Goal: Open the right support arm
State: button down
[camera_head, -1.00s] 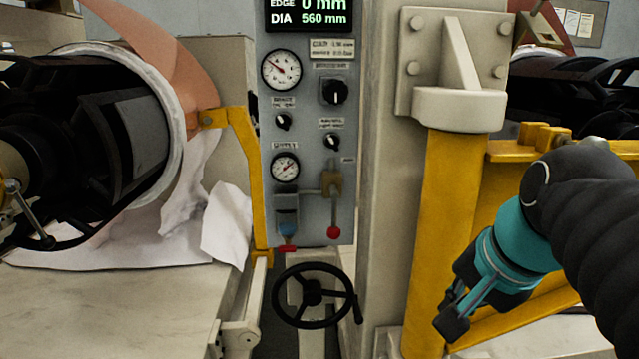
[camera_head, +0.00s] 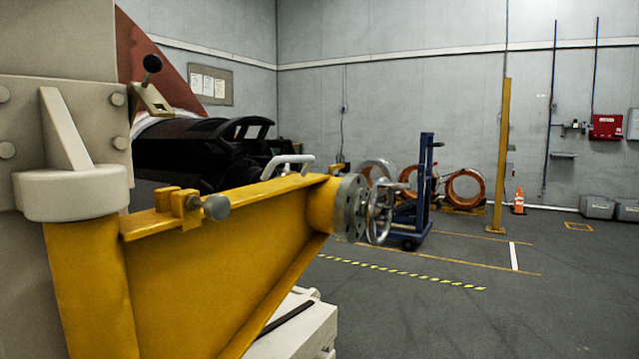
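The right support arm (camera_head: 210,275) is a large yellow bracket in the left half of the head view. It hangs from a yellow vertical post (camera_head: 92,285) under a pale hinge block (camera_head: 70,192) and reaches right and away from me. A round grey flange (camera_head: 348,208) with bolt holes is at its far end. A grey-knobbed pin (camera_head: 214,207) sits in a yellow lug on its top edge. A white handle (camera_head: 288,163) stands near the top edge, further along. My gripper is not in this view.
A blue stand (camera_head: 426,185) and copper-coloured coils (camera_head: 465,187) stand behind the arm's end. A black roll mandrel (camera_head: 195,150) is behind the arm. A pale block (camera_head: 300,330) is below it. The grey floor (camera_head: 430,320) at right is clear.

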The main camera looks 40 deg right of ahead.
aim_at(168, 281)
jog(key=z, duration=2.25)
jog(key=k, duration=0.35)
jog(key=u, duration=1.1)
